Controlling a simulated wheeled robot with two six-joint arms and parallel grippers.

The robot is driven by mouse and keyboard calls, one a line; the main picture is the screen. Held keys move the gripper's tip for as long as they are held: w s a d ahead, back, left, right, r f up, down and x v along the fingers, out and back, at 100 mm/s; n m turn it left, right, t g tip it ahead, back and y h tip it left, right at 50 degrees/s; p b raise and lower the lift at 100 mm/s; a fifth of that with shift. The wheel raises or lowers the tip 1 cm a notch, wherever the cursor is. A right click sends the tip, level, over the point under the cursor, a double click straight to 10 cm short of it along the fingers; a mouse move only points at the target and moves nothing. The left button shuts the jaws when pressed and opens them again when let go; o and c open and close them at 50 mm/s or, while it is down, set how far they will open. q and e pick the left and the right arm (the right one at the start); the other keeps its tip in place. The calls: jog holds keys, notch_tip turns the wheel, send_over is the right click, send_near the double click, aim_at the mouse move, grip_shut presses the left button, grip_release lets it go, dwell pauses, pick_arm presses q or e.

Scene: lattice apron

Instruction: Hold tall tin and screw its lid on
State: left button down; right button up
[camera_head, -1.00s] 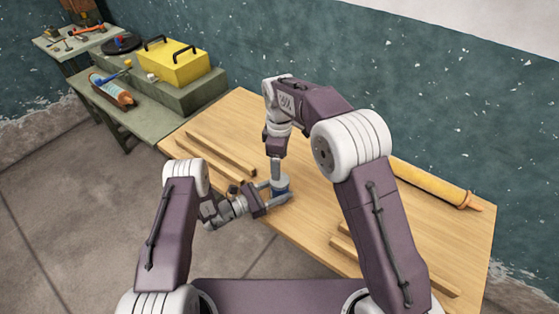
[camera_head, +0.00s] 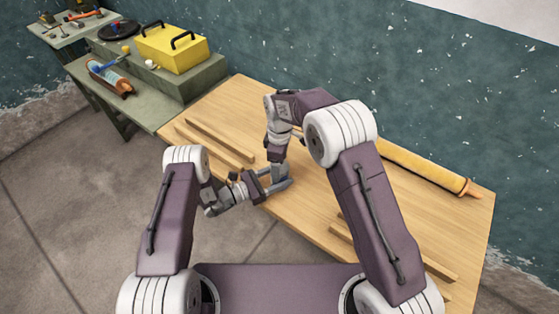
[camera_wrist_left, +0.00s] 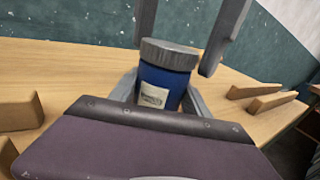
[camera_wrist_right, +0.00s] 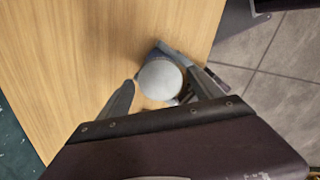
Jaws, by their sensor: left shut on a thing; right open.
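The tall tin (camera_wrist_left: 157,92) is blue with a pale label and stands upright in the left wrist view. Its grey lid (camera_wrist_left: 169,54) sits on top, looking slightly tilted there; how tightly it is seated I cannot tell. From above, the lid is a round grey disc (camera_wrist_right: 160,80) in the right wrist view. My left gripper (camera_head: 276,187) is shut on the tin's body. My right gripper (camera_wrist_right: 158,90) is open, pointing down, with one finger on each side of the lid. In the head view the grippers mostly hide the tin.
The wooden table (camera_head: 225,105) carries wooden strips (camera_head: 218,140) at left, more strips (camera_head: 395,250) at right and a yellow roller-like cylinder (camera_head: 425,168) at the back. A green bench at left holds a yellow box (camera_head: 170,50) and a bottle (camera_head: 110,78).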

jog(key=c, duration=1.4)
jog(key=m, duration=0.6)
jog(key=shift+c, duration=0.2)
jog(key=m, duration=0.8)
jog(key=shift+m, duration=0.3)
jog(key=o, duration=1.6)
notch_tip(320, 180, up, 12)
